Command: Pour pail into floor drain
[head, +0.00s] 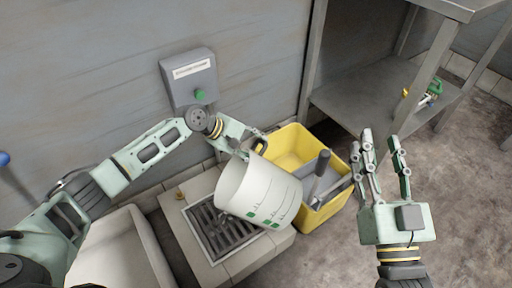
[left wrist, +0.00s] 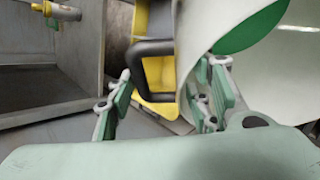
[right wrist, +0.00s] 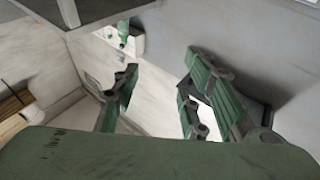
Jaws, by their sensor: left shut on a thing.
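The white pail (head: 257,190) has green marks on its side and is tilted above the floor drain (head: 224,226), a dark grate set in a pale tiled block. My left gripper (head: 256,148) is shut on the pail's dark handle at its upper side. In the left wrist view the handle (left wrist: 150,46) and the pail's white wall (left wrist: 275,80) show close to the fingers (left wrist: 160,95). The pail's inside is hidden in the head view. My right gripper (head: 384,145) is open and empty, raised to the right of the pail.
A yellow bucket (head: 291,143) with a grey tool in it stands just behind and right of the pail. A metal shelf (head: 372,100) stands at the back right. A grey wall box (head: 189,76) with a green button is on the wall. Floor at right is clear.

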